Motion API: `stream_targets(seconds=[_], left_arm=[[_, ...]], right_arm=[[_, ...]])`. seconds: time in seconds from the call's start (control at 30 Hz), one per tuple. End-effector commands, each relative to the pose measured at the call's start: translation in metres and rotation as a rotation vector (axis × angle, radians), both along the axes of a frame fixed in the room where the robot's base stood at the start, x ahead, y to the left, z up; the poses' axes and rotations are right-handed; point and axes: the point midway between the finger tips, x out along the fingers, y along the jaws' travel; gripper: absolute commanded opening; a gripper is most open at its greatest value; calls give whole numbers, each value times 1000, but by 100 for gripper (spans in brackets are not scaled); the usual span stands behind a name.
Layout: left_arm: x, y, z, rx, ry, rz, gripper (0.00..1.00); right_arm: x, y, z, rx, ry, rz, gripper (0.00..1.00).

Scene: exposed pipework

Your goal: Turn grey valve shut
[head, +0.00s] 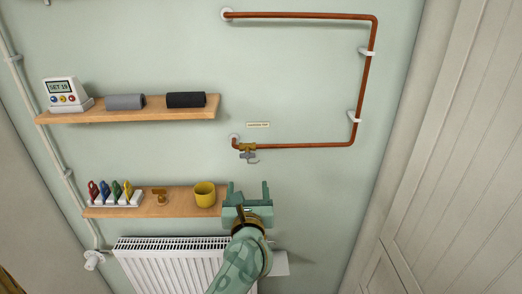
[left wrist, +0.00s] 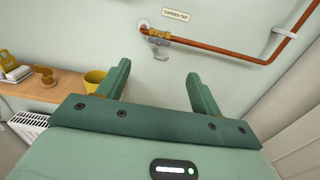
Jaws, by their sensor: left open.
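The grey valve (head: 248,156) is a small grey handle under a brass body on the copper pipe, below a small label. In the left wrist view the grey valve (left wrist: 161,56) shows beyond my fingers, with the label "GARDEN TAP" (left wrist: 176,15) above it. My left gripper (head: 248,190) is open and empty. In the head view it is below the valve, by the right end of the lower shelf, and apart from the valve. My right gripper is not in view.
The copper pipe (head: 367,75) runs up and around on white clips. The lower shelf (head: 180,207) holds a yellow mug (head: 205,194), a brass fitting (head: 159,196) and a rack of coloured tags (head: 117,198). A white radiator (head: 170,265) is below. The wall right of the gripper is clear.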

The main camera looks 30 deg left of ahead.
Motion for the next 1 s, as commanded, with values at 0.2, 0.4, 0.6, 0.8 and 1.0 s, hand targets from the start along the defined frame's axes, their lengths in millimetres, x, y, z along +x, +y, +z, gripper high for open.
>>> stream_targets(seconds=[0.2, 0.4, 0.6, 0.8, 1.0], left_arm=[[24, 15, 3, -4, -8, 2, 65], [68, 42, 3, -1, -8, 2, 65], [108, 66, 1, -1, -6, 2, 65], [132, 81, 1, 0, -6, 1, 65], [139, 85, 1, -2, -6, 1, 65]], right_arm=[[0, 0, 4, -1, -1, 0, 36], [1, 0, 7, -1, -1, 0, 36], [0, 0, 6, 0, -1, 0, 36], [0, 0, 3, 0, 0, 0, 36], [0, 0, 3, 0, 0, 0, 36]])
